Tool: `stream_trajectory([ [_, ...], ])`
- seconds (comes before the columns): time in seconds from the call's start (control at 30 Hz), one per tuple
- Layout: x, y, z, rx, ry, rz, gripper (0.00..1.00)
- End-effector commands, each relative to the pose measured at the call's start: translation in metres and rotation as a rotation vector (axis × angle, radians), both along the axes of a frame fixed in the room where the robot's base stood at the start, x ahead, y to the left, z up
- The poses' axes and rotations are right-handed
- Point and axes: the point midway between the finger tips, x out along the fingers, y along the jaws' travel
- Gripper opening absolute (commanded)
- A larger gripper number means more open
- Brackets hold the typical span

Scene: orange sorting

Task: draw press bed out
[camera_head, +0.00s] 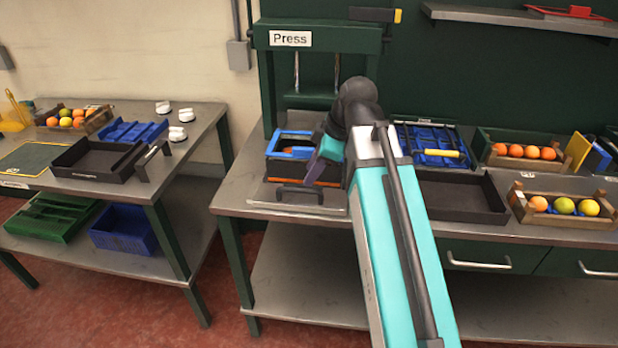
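The press (288,62) is a dark green frame labelled "Press" on the middle workbench. Its bed (262,196) is a flat grey plate at the base of the frame, with a black bar handle (300,190) at its front. A black and orange box with a blue frame on top (292,153) sits behind the handle. My gripper (318,167) is at the right side of this box, above and behind the handle. Its fingers are small and partly hidden, so I cannot tell if they are open or touching anything.
A black tray (503,213) and a crate of fruit (519,216) stand right of my arm. A blue rack (428,158) and another orange crate (483,151) are behind them. The left table (207,112) holds trays and fruit. Bare bench lies around the bed's front.

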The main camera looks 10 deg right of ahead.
Motion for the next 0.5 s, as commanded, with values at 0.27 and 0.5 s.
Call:
stream_trajectory([
  [0.27, -0.008, -0.01, 0.029, -0.001, 0.0, -0.001, 0.31],
  [0.5, -0.015, -0.017, 0.05, -0.001, -0.001, -0.001, 0.31],
])
